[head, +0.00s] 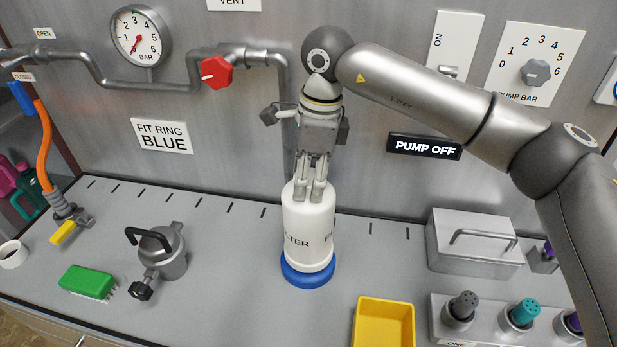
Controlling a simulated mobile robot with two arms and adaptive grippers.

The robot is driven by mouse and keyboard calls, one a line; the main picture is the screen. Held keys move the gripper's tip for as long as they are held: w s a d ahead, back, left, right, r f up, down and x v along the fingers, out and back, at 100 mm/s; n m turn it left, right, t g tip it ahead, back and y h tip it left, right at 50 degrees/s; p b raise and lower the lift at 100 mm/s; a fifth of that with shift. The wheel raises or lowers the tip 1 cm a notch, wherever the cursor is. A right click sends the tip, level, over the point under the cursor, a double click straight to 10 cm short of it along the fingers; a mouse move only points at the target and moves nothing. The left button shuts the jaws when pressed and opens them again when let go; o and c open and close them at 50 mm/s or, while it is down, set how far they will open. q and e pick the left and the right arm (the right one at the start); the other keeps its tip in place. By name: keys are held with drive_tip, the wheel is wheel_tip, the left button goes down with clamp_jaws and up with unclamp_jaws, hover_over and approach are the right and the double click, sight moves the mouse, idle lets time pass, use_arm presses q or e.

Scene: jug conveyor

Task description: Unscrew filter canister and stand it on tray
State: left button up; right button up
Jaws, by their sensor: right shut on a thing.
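The white filter canister (308,222) has dark lettering, partly readable as "TER". It is upright over the bench, with a blue ring (308,277) around or under its base. I cannot tell whether the ring is part of it or whether the canister is raised slightly. My right gripper (314,192) points down from above and is shut on the canister's narrower top. A yellow open-topped tray (384,322) is in front and to the right of the canister, cut off by the bottom edge. My left gripper is out of view.
A metal pot (165,255) and green brush (88,282) stand left on the grey bench. A lidded metal box (472,243) and a rack of knobbed plugs (520,314) stand right. A pipe with a red valve knob (216,72) runs along the back wall. A sign reads "PUMP OFF" (424,147).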

drive_tip(key=shift+r, duration=0.2)
wheel_tip(320, 180, up, 18)
drive_tip(key=p, duration=1)
drive_tip(key=shift+r+p, duration=0.15)
drive_tip(key=shift+p, duration=0.2)
idle(0.4)
